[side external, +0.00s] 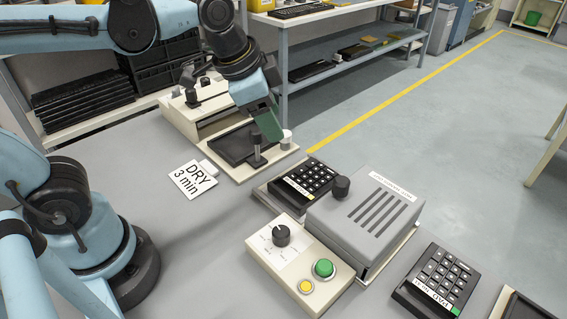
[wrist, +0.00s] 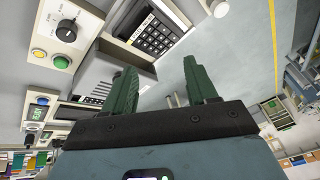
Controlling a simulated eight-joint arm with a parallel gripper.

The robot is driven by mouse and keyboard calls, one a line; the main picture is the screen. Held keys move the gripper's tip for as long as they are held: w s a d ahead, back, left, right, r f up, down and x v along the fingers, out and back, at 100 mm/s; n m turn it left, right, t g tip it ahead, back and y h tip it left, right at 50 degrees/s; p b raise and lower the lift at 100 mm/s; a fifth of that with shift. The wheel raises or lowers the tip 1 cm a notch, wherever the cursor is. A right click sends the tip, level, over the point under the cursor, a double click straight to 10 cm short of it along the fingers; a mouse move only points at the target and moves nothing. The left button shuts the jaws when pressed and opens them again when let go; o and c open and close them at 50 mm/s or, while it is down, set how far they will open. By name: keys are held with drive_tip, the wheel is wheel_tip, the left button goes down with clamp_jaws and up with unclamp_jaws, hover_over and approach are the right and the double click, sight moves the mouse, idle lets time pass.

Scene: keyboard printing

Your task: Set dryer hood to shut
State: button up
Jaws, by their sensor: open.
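The dryer hood (side external: 365,220) is a grey slotted box with a black knob (side external: 341,187) on its near left top edge. It sits toward the right of its base, and a dark keypad (side external: 300,182) lies uncovered on the base to its left. The keypad also shows at the top of the wrist view (wrist: 152,38). My gripper (side external: 270,134) is above the cream machine's front, left of and apart from the hood. Its green fingers are spread with nothing between them in the wrist view (wrist: 160,65).
A cream control box (side external: 299,265) with a dial and green and yellow buttons stands in front of the hood. A cream machine (side external: 205,125) with a black post (side external: 257,152) stands at the back left. A "DRY 3 min" card (side external: 193,179) lies on the table. Another keypad (side external: 440,278) is at right.

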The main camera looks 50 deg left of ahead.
drive_tip(key=w+d+r+m+g, duration=0.3)
drive_tip(key=d+m, duration=0.4)
drive_tip(key=m+g, duration=0.2)
drive_tip(key=m, duration=0.5)
hover_over(342, 180)
drive_tip(key=shift+y, duration=0.4)
wheel_tip(342, 180, down, 12)
drive_tip(key=shift+r, duration=0.15)
clamp_jaws()
